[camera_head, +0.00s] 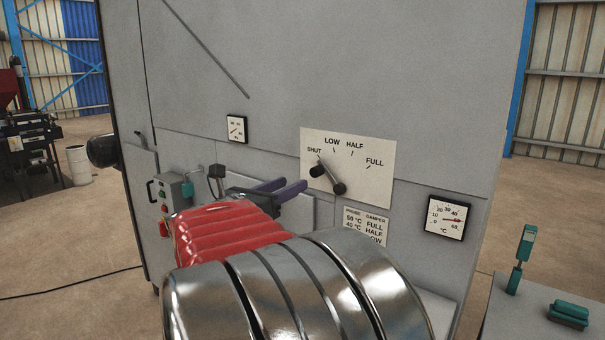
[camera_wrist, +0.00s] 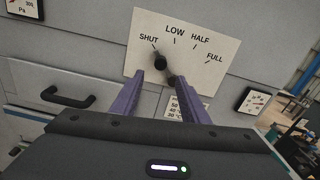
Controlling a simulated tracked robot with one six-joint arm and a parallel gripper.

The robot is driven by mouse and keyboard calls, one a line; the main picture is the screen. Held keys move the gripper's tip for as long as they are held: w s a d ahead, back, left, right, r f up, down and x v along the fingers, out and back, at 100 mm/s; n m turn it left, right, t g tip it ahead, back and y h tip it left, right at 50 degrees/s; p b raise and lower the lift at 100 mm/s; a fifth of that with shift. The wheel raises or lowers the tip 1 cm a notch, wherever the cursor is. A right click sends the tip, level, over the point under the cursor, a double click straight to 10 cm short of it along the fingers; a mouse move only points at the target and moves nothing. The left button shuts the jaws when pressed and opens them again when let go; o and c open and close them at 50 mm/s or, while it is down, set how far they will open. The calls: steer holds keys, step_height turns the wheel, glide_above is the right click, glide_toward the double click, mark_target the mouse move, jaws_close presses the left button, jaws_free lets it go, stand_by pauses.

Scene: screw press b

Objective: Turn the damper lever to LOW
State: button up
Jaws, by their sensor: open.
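The damper lever (camera_head: 331,178) is a dark lever on a pale plate (camera_head: 380,151) marked SHUT, LOW, HALF and FULL. Its round hub is at lower right and its knob end points up-left, toward the SHUT mark. The lever also shows in the wrist view (camera_wrist: 168,68), the knob nearest SHUT. My gripper (camera_head: 293,186) has two purple fingers, open and empty, to the left of the lever in the head view. In the wrist view the fingertips (camera_wrist: 168,85) flank the space just below the lever. Whether they touch it cannot be told.
A probe/damper table (camera_head: 366,225) is below the plate, with a °C gauge (camera_head: 447,217) at right. A small gauge (camera_head: 236,129) is at upper left. A control box (camera_head: 172,195) with buttons and a black handle (camera_wrist: 68,98) are left. A bench with green items (camera_head: 568,315) stands right.

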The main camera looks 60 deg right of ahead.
mark_target(313, 174)
steer(key=d, duration=0.4)
steer(key=s+d, duration=0.1)
steer(key=d, duration=0.3)
steer(key=s+d, duration=0.1)
steer(key=d, duration=0.3)
steer(key=shift+d, duration=0.3)
steer(key=shift+c, duration=0.5)
steer(key=c, duration=0.9)
steer(key=shift+f, duration=0.1)
jaws_close()
